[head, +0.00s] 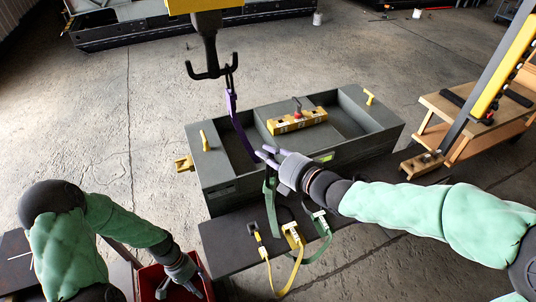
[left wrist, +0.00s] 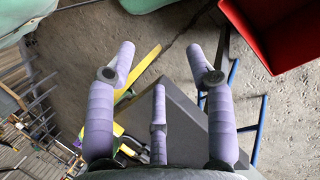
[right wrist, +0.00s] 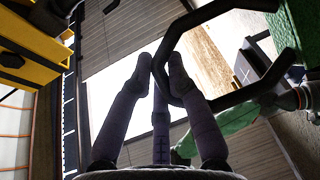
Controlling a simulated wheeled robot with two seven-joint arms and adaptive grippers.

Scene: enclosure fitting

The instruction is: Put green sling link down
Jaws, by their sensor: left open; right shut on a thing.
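My right gripper (head: 268,156) is shut above the front of the grey enclosure (head: 225,196). In the right wrist view its fingertips (right wrist: 160,68) pinch a dark angular link (right wrist: 226,101). A green sling (head: 270,192) hangs just below this gripper, and green webbing (right wrist: 232,118) shows behind the link in the right wrist view. How the link joins the webbing is partly hidden. My left gripper (head: 190,286) is low at the lower left by the red bin (head: 150,280); in the left wrist view it is open and empty (left wrist: 161,62).
A dark crane hook (head: 209,70) hangs above the enclosure, with a purple sling (head: 233,108) on it. A yellow level (head: 297,122) lies on the enclosure. A yellow sling (head: 297,240) hangs at the dark table (head: 228,240). A wooden bench (head: 455,112) stands at right.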

